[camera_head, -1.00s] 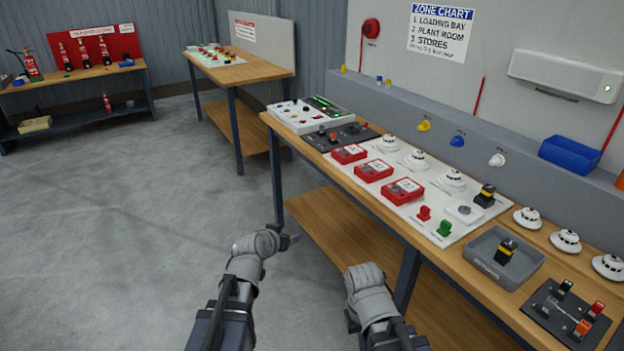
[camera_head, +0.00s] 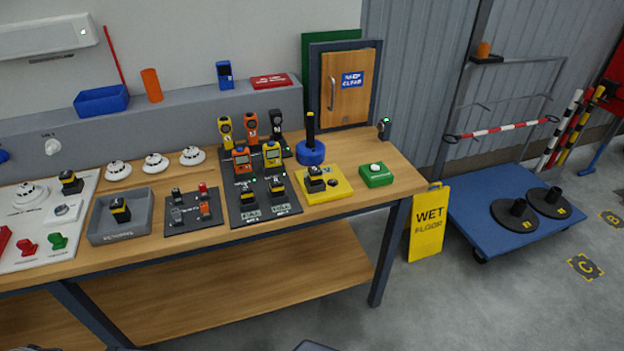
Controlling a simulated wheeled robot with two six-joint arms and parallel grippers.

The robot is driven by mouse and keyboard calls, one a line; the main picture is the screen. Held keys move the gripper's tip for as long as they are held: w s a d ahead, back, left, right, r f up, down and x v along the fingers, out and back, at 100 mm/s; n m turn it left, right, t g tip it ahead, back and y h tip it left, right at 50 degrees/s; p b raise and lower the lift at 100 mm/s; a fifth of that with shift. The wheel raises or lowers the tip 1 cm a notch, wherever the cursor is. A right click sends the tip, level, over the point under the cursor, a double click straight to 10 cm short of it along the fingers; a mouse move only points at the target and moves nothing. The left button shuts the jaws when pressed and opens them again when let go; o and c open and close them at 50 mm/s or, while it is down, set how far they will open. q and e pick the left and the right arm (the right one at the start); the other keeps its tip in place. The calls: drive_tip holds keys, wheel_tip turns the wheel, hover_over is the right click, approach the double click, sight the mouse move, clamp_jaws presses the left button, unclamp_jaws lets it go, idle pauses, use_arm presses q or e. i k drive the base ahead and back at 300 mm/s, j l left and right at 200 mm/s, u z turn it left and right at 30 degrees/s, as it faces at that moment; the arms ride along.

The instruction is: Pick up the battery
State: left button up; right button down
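Several black-and-yellow blocks look like batteries; which one is meant I cannot tell. One battery-like block (camera_head: 120,210) stands in a grey tray (camera_head: 146,226) on the table. Another block (camera_head: 70,182) stands on the white board at the left. Two more, a left one (camera_head: 249,196) and a right one (camera_head: 277,188), stand on the front of a dark board (camera_head: 237,208). One more block (camera_head: 315,180) sits on a yellow base (camera_head: 337,190). Neither gripper is in view; only small dark parts of me show at the bottom edge.
Orange and yellow handheld devices (camera_head: 242,160) stand close behind the dark board's blocks. A small dark board (camera_head: 178,223) with small coloured parts lies between tray and dark board. A green box (camera_head: 376,175) is near the table's right end. A wet-floor sign (camera_head: 428,225) stands right of the table.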

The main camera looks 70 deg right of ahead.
sight(315, 176)
drive_tip(key=k+l+z, duration=0.2)
drive_tip(key=k+z, duration=0.1)
drive_tip(key=z, duration=1.9)
